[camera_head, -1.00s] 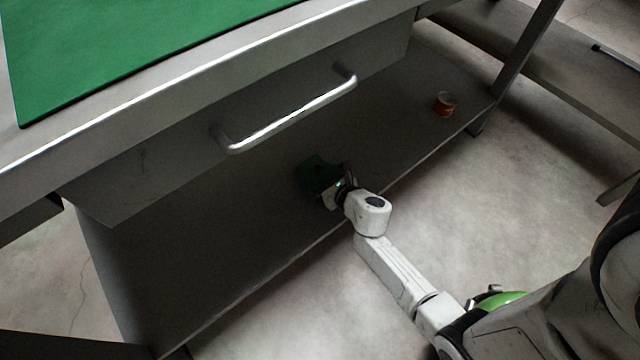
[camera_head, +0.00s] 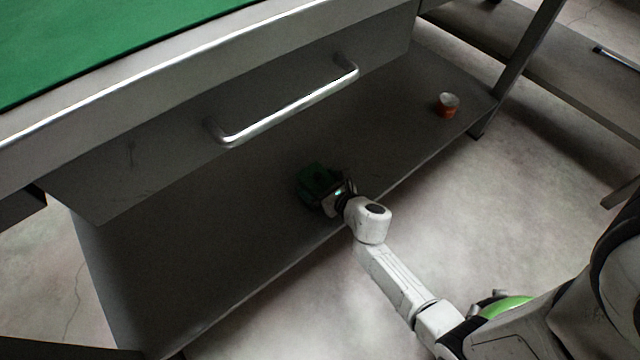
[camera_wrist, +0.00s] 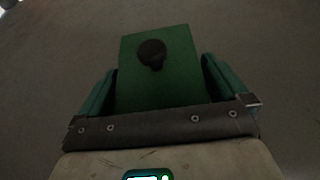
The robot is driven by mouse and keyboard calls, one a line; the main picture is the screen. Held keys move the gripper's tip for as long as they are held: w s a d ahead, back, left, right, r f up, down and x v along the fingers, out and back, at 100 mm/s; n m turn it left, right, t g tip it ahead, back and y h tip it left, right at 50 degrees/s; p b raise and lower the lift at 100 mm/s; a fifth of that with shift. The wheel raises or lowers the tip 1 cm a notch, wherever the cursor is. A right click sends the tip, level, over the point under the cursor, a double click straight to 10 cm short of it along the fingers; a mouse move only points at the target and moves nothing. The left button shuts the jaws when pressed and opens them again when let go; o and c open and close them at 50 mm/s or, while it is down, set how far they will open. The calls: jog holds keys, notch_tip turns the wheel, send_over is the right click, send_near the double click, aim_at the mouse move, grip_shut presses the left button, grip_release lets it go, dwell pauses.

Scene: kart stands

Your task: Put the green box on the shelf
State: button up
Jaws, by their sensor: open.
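The green box (camera_wrist: 158,88), with a dark round knob on its top, stands on the lower shelf (camera_head: 250,210) of the workbench. In the head view the box (camera_head: 317,176) is dark and partly hidden by my gripper. My gripper (camera_wrist: 158,92) is open, with one green finger on each side of the box. I cannot tell whether the fingers touch it. The near side of the box is hidden by the gripper's body in the wrist view.
A drawer with a metal handle (camera_head: 290,105) overhangs the shelf, under a green-matted bench top (camera_head: 90,40). Another low bench (camera_head: 560,75) is at the right. The shelf left of the box is clear.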

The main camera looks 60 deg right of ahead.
jog(key=p+v, duration=0.2)
jog(key=v, duration=0.9)
jog(key=shift+s+r+p, duration=0.25)
jog(key=shift+p, duration=0.05)
jog(key=shift+s+r, duration=0.15)
jog(key=s+d+r+m+g+h, duration=0.2)
jog(key=d+r+m+g+h, duration=0.25)
jog(key=m, duration=1.45)
jog(key=s+a+r+m+g+y, duration=0.1)
jog(key=s+a+m+g+y, duration=0.2)
jog(key=a+m, duration=0.4)
jog(key=s+a+r+m+g+y, duration=0.1)
jog(key=s+a+m+g+y, duration=0.3)
jog(key=a+m, duration=0.3)
jog(key=shift+a+r+y, duration=0.4)
jog(key=shift+a+y, duration=0.1)
jog(key=shift+y, duration=0.05)
jog(key=shift+s+g, duration=0.1)
jog(key=shift+g, duration=0.15)
jog(key=shift+c, duration=0.2)
